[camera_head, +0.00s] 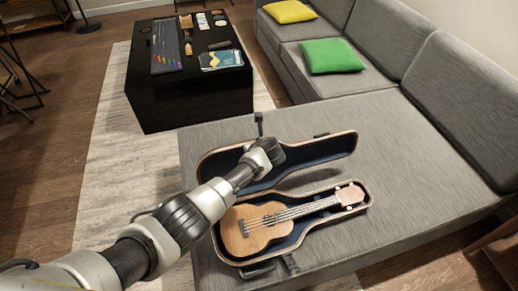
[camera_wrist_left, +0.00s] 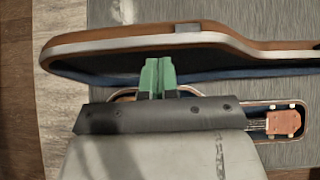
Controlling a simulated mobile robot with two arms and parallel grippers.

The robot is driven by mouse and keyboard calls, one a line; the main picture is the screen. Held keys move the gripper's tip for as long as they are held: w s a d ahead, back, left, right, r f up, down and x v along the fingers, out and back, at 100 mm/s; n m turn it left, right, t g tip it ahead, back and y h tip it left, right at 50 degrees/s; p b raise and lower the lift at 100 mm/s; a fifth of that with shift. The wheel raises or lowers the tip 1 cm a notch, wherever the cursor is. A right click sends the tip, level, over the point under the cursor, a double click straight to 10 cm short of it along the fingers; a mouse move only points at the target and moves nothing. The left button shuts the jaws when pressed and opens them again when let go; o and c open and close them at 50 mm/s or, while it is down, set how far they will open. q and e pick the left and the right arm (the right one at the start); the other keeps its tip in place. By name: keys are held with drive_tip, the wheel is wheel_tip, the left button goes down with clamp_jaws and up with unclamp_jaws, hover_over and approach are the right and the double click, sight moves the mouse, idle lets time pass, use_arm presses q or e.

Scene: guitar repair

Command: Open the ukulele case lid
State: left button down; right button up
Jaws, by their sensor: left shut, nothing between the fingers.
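The ukulele case (camera_head: 364,207) lies on the grey sofa seat, with its lid (camera_head: 335,146) swung up and away from the base; the dark blue lining shows. A wooden ukulele (camera_head: 255,228) lies in the base, its pink headstock (camera_wrist_left: 283,122) also showing in the left wrist view. My left gripper (camera_head: 265,153) is in front of the lid, above the case. In the left wrist view its green fingers (camera_wrist_left: 158,76) are together and empty, tips near the lid's inner side (camera_wrist_left: 220,62); I cannot tell if they touch it. The head view hides the fingertips.
The sofa (camera_head: 420,130) has backrests along the right and a green cushion (camera_head: 332,56) and a yellow cushion (camera_head: 290,11) farther back. A black table (camera_head: 190,95) with several small items stands beyond the case. Bare seat lies right of the case.

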use_arm(q)
drive_tip(key=p+v, duration=0.3)
drive_tip(key=v, duration=0.6)
drive_tip(key=s+a+f+n+g+h, duration=0.1)
drive_tip(key=s+a+f+n+g, duration=0.15)
drive_tip(key=s+f+n, duration=0.4)
drive_tip(key=s+a+f+n+g+h, duration=0.1)
drive_tip(key=s+a+f+n, duration=0.25)
drive_tip(key=s+f, duration=0.65)
drive_tip(key=s+a+f+n+g+h, duration=0.15)
drive_tip(key=s+a+f+n, duration=0.3)
drive_tip(key=f, duration=0.65)
drive_tip(key=s+a+f+n, duration=0.3)
drive_tip(key=s+n, duration=0.1)
drive_tip(key=s, duration=0.6)
drive_tip(key=s+a+f+n+g, duration=0.1)
drive_tip(key=s+a+f+n, duration=0.2)
drive_tip(key=s, duration=0.7)
drive_tip(key=s+a+f+n+g, duration=0.1)
drive_tip(key=s+a+f+n, duration=0.3)
drive_tip(key=s+n, duration=0.3)
drive_tip(key=s, duration=0.3)
drive_tip(key=shift+s, duration=0.4)
